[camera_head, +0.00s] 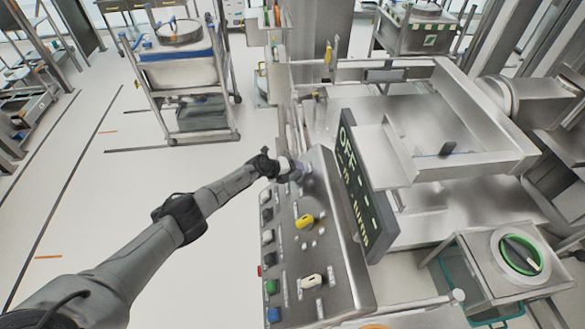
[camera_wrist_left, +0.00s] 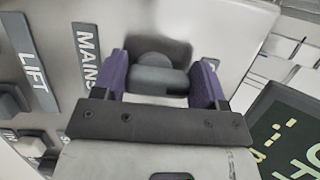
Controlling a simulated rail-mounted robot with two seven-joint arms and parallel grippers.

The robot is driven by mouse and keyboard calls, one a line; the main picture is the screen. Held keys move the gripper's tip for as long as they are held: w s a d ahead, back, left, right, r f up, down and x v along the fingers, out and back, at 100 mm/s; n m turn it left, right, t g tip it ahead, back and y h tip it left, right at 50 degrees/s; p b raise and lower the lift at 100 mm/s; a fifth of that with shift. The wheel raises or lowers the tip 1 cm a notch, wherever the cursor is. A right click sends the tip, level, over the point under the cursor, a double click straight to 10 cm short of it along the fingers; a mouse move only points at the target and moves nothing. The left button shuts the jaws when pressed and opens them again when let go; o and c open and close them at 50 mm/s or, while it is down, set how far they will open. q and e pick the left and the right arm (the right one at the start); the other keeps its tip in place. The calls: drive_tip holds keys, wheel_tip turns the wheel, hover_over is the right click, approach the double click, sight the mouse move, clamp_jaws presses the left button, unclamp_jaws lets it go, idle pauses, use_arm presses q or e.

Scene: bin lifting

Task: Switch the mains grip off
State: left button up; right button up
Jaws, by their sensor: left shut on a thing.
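The mains grip is a grey rotary knob (camera_wrist_left: 158,80) on the metal control panel (camera_head: 325,230), beside a label reading "MAINS" in the left wrist view. My left gripper (camera_head: 292,169) is at the panel's far end. In the left wrist view its two purple fingers (camera_wrist_left: 160,72) stand on either side of the knob, shut on it. In the head view the gripper hides the knob. The grip's pointing direction cannot be told. My right gripper is not in view.
The panel also carries a yellow knob (camera_head: 304,221), a white knob (camera_head: 312,281) and several buttons down its left side. A dark display (camera_head: 362,190) with pale text stands along its right edge. A bin cart (camera_head: 181,75) stands at the back left; floor at left is clear.

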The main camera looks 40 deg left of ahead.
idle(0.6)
use_arm(q)
drive_tip(key=o, duration=0.9)
drive_tip(key=shift+o, duration=0.2)
drive_tip(key=shift+s+a+r+p, duration=0.15)
drive_tip(key=shift+s+r+p, duration=0.1)
drive_tip(key=shift+p, duration=0.15)
drive_tip(key=p+v, duration=0.5)
drive_tip(key=v, duration=0.8)
drive_tip(key=shift+r, duration=0.1)
